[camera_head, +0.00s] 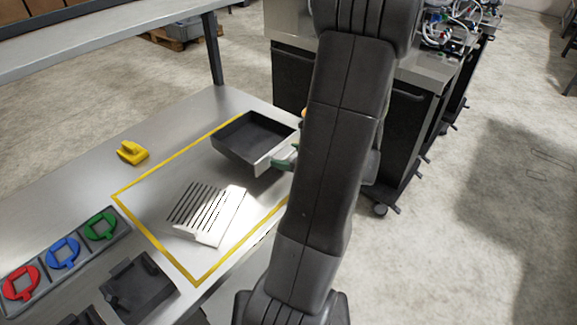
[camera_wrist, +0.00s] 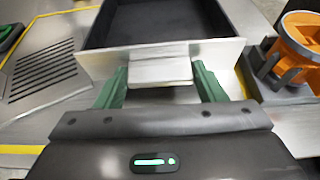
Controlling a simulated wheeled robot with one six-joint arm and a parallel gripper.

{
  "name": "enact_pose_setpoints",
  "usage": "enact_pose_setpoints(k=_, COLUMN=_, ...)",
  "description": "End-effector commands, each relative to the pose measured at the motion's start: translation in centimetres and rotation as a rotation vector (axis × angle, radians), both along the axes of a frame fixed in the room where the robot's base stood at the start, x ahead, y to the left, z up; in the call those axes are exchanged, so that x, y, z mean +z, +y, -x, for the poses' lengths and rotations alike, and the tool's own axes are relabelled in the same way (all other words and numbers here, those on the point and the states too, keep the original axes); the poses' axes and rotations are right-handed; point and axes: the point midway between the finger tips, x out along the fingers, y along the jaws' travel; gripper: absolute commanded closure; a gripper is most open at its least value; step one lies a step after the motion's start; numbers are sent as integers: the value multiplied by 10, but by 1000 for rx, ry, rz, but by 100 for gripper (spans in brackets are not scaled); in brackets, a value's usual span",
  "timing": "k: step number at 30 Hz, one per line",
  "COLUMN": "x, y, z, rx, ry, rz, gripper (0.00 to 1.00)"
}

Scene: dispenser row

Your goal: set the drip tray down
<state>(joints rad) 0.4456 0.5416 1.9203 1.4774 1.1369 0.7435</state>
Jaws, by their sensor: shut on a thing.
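The drip tray (camera_head: 241,148) is a black open box with a pale metal front. It is at the back part of the yellow-outlined area in the head view, level and empty. Whether it touches the table or hangs just above cannot be told. In the wrist view its metal front (camera_wrist: 218,55) faces me. My gripper (camera_wrist: 158,78) has green fingers shut on the tab at the middle of that front. In the head view my arm hides most of the gripper (camera_head: 285,163). A slotted metal grille (camera_head: 205,212) lies apart from the tray, nearer the front.
A yellow block (camera_head: 132,153) stands left of the yellow outline (camera_head: 150,238). A rack (camera_head: 72,262) with red, blue and green rings lies at left, beside a dark fixture (camera_head: 140,287). An orange and black object (camera_wrist: 293,50) stands right of the tray.

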Motion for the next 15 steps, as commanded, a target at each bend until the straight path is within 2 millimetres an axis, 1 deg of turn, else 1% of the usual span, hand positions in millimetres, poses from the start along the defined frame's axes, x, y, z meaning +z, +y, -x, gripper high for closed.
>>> enact_pose_setpoints(k=3, x=-16, y=0, z=0, rx=-3, ry=5, rz=-4, gripper=69)
enact_pose_setpoints(k=7, x=-31, y=0, z=0, rx=-1, ry=3, rz=-3, gripper=69)
enact_pose_setpoints(k=10, x=-36, y=0, z=0, rx=-1, ry=2, rz=-2, gripper=69)
enact_pose_setpoints(k=15, x=-37, y=0, z=0, rx=-1, ry=-1, rz=-1, gripper=69)
